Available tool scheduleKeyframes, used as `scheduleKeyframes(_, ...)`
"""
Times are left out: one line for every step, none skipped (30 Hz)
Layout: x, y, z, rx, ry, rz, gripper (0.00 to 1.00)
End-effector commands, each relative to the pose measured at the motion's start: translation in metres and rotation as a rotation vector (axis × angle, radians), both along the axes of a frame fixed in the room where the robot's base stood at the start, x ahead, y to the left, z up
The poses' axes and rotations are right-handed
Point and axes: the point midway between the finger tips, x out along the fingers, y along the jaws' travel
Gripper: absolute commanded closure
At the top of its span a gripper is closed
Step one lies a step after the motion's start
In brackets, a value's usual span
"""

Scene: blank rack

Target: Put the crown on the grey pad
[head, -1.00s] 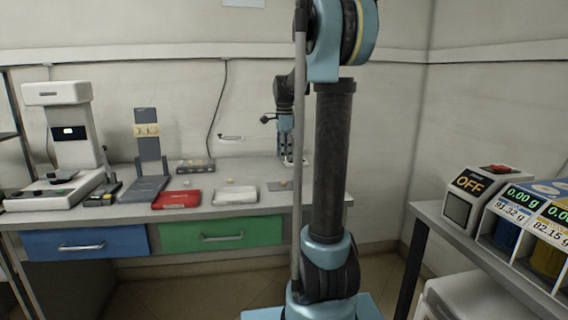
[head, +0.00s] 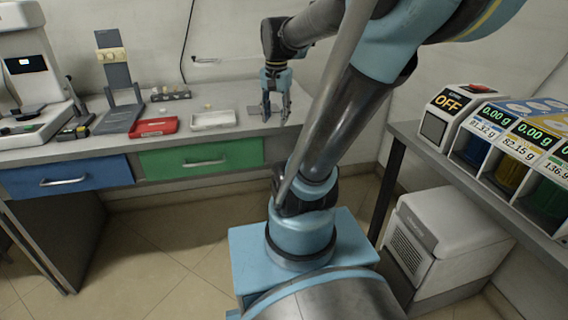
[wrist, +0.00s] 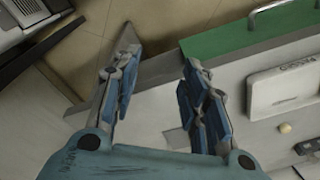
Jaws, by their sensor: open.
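A small cream-coloured piece, which looks like the crown (head: 208,106), sits on the bench just behind the white tray. It also shows in the wrist view (wrist: 284,128), right of my gripper and apart from it. The grey pad (head: 255,111) lies right of the white tray, partly hidden by my gripper in the head view. In the wrist view a grey patch (wrist: 174,138) that seems to be this pad shows between my fingers, partly covered. My gripper (head: 275,114) points down over the right part of the bench, its fingers (wrist: 158,50) apart and empty.
A white tray (head: 213,125) and a red tray (head: 153,133) stand along the bench front. A dark block (head: 170,96) with small pieces and a grey stand (head: 122,112) are behind and left. Right, a separate bench holds an OFF box (head: 446,128) and dispensers.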

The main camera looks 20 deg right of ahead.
Motion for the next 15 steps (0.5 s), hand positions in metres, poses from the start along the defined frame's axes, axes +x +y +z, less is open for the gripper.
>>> scheduleKeyframes(-0.016,0.000,-0.011,-0.007,-0.007,0.056,0.59)
scheduleKeyframes(-0.023,0.000,-0.017,-0.011,-0.011,0.092,0.59)
scheduleKeyframes(-0.033,0.000,-0.025,-0.018,-0.016,0.141,0.59)
scheduleKeyframes(-0.040,0.000,-0.031,-0.023,-0.021,0.178,0.59)
scheduleKeyframes(-0.048,0.000,-0.038,-0.028,-0.026,0.213,0.59)
scheduleKeyframes(-0.057,0.000,-0.047,-0.036,-0.032,0.263,0.59)
scheduleKeyframes(-0.064,0.000,-0.053,-0.042,-0.036,0.298,0.59)
scheduleKeyframes(-0.070,0.000,-0.060,-0.047,-0.039,0.333,0.59)
scheduleKeyframes(-0.079,0.001,-0.069,-0.054,-0.045,0.379,0.59)
scheduleKeyframes(-0.084,0.001,-0.075,-0.060,-0.048,0.411,0.59)
scheduleKeyframes(-0.089,0.001,-0.081,-0.066,-0.052,0.441,0.59)
scheduleKeyframes(-0.095,0.001,-0.089,-0.072,-0.057,0.479,0.59)
scheduleKeyframes(-0.099,0.001,-0.094,-0.076,-0.060,0.504,0.59)
scheduleKeyframes(-0.103,0.001,-0.098,-0.081,-0.062,0.526,0.59)
scheduleKeyframes(-0.107,0.001,-0.104,-0.085,-0.065,0.552,0.59)
